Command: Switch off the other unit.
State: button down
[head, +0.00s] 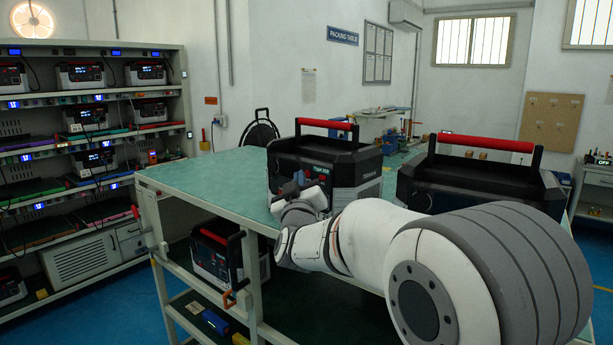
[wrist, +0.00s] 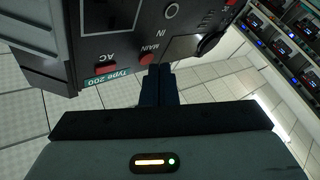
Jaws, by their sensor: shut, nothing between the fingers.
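A black and grey power unit with a red handle (head: 325,160) stands on the green table. Its front faces my gripper, and a "Type 200" label shows on it. In the wrist view its front panel (wrist: 125,35) shows a red MAIN button (wrist: 147,59), a red AC switch (wrist: 106,69) and a dark knob. My gripper (wrist: 160,72) is shut and empty, its fingertips close to the panel beside MAIN; I cannot tell if they touch. In the head view my gripper (head: 300,182) is in front of that unit. A second dark unit with a red handle (head: 480,175) stands to the right, its front partly hidden by my arm.
Another red-handled unit (head: 215,255) sits on the table's lower shelf. A rack (head: 90,150) with several units stands at the left. The tabletop (head: 215,172) left of the Type 200 unit is clear. A small "OFF" display (head: 603,162) shows at the far right.

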jog(key=shift+s+a, duration=0.2)
jog(key=shift+s, duration=0.1)
jog(key=shift+s+a+b, duration=0.4)
jog(key=shift+s+a, duration=1.65)
jog(key=shift+s, duration=0.1)
jog(key=shift+a, duration=0.1)
jog(key=s+a, duration=0.5)
jog(key=shift+s+a, duration=0.2)
jog(key=shift+s, duration=0.2)
